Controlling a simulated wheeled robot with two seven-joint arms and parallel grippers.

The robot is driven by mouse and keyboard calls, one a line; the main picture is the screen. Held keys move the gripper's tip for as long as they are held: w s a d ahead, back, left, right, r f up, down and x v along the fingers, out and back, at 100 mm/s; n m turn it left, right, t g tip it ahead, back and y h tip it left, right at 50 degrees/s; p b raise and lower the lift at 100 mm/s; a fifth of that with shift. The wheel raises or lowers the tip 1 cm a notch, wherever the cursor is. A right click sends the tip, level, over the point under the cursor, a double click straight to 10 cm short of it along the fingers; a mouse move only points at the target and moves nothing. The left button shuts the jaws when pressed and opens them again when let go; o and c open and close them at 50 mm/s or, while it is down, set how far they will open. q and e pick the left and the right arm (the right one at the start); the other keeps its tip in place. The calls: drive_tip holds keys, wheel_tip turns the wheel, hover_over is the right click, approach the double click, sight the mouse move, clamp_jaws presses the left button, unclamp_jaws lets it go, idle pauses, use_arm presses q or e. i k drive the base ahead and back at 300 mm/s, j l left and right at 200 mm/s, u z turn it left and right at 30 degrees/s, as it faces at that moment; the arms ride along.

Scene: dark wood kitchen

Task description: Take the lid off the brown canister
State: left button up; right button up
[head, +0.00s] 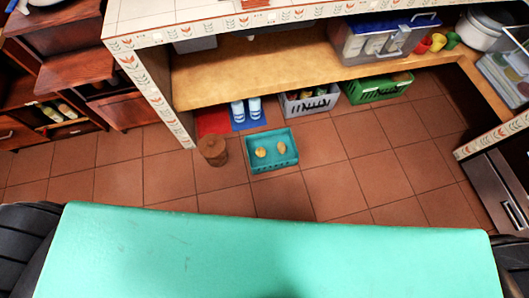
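The brown canister (212,152) stands upright on the tiled floor, left of the teal tray, in front of the low shelf. Its top (211,142) looks closed, and the lid's edge is too small to make out clearly. Neither of my grippers is in the head view. Only dark parts of my arms show at the lower left and lower right edges.
A teal tray (287,166) with two round yellowish items is right of the canister. Blue-white bottles (238,111), a grey basket (309,101) and a green crate (378,91) stand under the shelf (260,75). A turquoise surface (270,255) fills the foreground. Open floor (120,170) lies left.

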sight(210, 145)
drive_tip(key=u, duration=1)
